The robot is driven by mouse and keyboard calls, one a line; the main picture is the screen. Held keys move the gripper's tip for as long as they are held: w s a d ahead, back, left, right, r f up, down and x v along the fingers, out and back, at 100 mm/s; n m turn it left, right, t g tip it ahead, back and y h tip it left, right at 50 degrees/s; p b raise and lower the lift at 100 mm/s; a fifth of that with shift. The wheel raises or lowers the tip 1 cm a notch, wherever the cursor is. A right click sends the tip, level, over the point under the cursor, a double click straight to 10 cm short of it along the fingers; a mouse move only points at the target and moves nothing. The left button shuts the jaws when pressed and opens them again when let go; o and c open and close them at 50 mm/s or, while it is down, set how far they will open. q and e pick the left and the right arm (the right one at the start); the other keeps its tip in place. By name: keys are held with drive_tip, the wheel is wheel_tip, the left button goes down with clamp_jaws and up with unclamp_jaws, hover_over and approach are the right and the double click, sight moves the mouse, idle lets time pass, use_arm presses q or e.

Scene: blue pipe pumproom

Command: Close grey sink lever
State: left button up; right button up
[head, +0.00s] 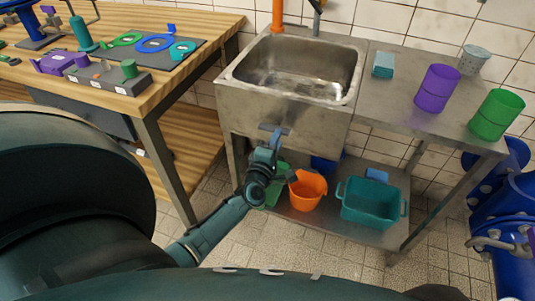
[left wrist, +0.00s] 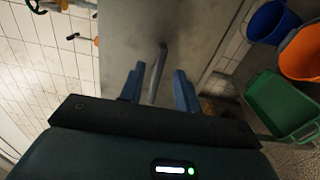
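The grey lever (left wrist: 158,68) shows in the left wrist view as a bent bar standing out from the plain grey metal face of the sink. In the head view the steel sink (head: 240,118) stands in the middle, its basin empty. My left gripper (head: 272,135) is at the sink's front face, below the rim. In the left wrist view its two blue fingers (left wrist: 158,86) are apart, one on each side of the lever, with visible gaps. In the head view the gripper mostly hides the lever. My right gripper is not in view.
A shelf under the sink holds an orange bucket (head: 307,190), a teal tub (head: 371,203) and a green tray (left wrist: 280,105). Purple (head: 437,88) and green (head: 496,114) cups stand on the steel counter.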

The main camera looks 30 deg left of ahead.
use_arm(q)
drive_tip(key=v, duration=1)
